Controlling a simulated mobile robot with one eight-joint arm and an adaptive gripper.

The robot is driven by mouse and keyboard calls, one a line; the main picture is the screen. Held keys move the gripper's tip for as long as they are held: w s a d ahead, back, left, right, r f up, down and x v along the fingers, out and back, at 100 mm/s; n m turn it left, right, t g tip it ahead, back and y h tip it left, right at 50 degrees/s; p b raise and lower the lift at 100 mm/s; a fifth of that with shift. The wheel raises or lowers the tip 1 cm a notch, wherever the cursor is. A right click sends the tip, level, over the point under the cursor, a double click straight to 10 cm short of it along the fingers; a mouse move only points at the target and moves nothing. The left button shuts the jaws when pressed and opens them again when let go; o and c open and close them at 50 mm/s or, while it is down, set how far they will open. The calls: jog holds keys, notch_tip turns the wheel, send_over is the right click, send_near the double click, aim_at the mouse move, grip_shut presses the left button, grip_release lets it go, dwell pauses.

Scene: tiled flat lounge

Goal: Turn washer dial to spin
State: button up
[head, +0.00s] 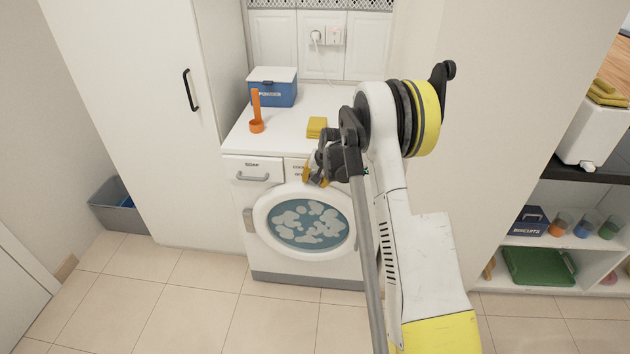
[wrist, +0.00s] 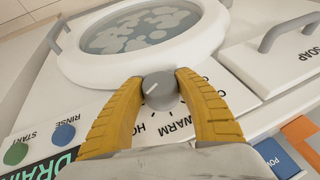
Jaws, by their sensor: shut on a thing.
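The white washer (head: 262,262) stands against the back wall, its round door showing suds behind the glass. In the wrist view, my gripper (wrist: 160,78) has its two yellow fingers shut on a round grey dial (wrist: 158,92), one on each side. The dial has a white pointer line, slanting in the picture. HOT and WARM are printed around it, with another word partly covered by a finger. No SPIN label is readable. In the head view, my gripper (head: 318,177) is at the washer's front panel, and the arm and gripper hide the dial.
A green START button (wrist: 16,153) and a blue RINSE button (wrist: 63,134) are on the panel, near a partly seen DRAIN label. The SOAP drawer (head: 252,170) has a grey handle. A blue powder box (head: 272,92), orange scoop (head: 256,126) and yellow cloth (head: 317,128) are on top.

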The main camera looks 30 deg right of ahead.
jog(key=m+t+y, duration=0.1)
jog(key=t+y, duration=0.2)
jog(key=y, duration=0.1)
dwell(0.3)
jog(key=shift+t, duration=0.3)
jog(key=o, duration=1.2)
jog(key=v, duration=1.2)
jog(key=shift+d, duration=0.15)
